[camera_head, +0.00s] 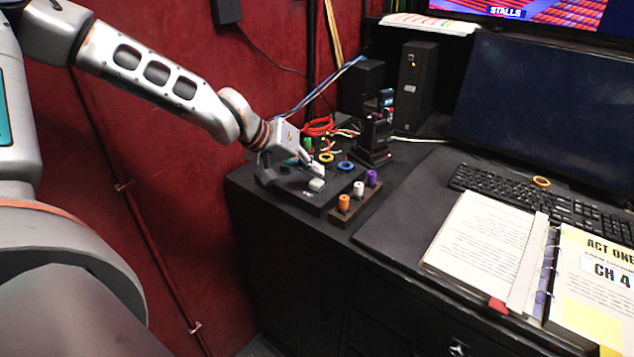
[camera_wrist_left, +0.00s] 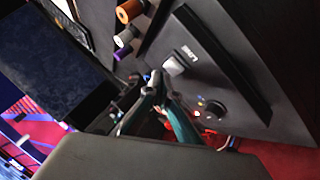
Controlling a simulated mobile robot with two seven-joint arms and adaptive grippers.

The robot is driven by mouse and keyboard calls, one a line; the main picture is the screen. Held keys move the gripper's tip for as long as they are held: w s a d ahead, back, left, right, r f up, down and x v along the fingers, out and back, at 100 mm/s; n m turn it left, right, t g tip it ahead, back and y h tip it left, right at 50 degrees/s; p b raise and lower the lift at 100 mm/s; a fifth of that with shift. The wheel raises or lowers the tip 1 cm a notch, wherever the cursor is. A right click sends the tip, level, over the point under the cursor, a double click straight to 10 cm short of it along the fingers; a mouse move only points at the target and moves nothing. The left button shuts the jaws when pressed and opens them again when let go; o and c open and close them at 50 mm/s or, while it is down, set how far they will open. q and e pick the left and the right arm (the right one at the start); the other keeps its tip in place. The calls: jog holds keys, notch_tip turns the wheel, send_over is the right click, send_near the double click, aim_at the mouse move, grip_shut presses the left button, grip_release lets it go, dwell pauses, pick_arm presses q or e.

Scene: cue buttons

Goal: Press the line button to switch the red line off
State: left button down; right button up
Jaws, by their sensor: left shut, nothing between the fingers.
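A dark box (camera_head: 292,196) sits at the left end of the black desk, carrying a pale square button (camera_head: 317,184). In the left wrist view the pale button (camera_wrist_left: 174,66) is beside a white label reading LINE, and a round dark knob (camera_wrist_left: 213,109) is on the same box. My left gripper (camera_head: 316,170) is shut and empty, with its fingertips just above and behind the pale button; I cannot tell whether they touch it. Its teal-and-dark fingers (camera_wrist_left: 160,88) show in the left wrist view. My right gripper is out of view.
A small rack of orange, white and purple spools (camera_head: 358,189) stands right of the box. Coloured tape rings and a radio in a dark stand (camera_head: 376,130) are behind. A keyboard (camera_head: 530,195), monitor and open binder (camera_head: 490,240) fill the right. The red wall borders the left.

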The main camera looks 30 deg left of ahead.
aim_at(314, 182)
pick_arm(q)
jog(key=shift+f, duration=0.3)
jog(key=shift+f+b, duration=0.5)
jog(key=shift+b, duration=0.1)
dwell(0.9)
dwell(0.4)
jog(key=shift+r+p, duration=0.55)
jog(key=shift+r, duration=0.45)
jog(key=shift+r+p, duration=1)
jog(key=shift+r, duration=0.25)
jog(key=shift+r+p, duration=1.1)
jog(key=shift+r, duration=0.2)
jog(key=shift+f, duration=0.1)
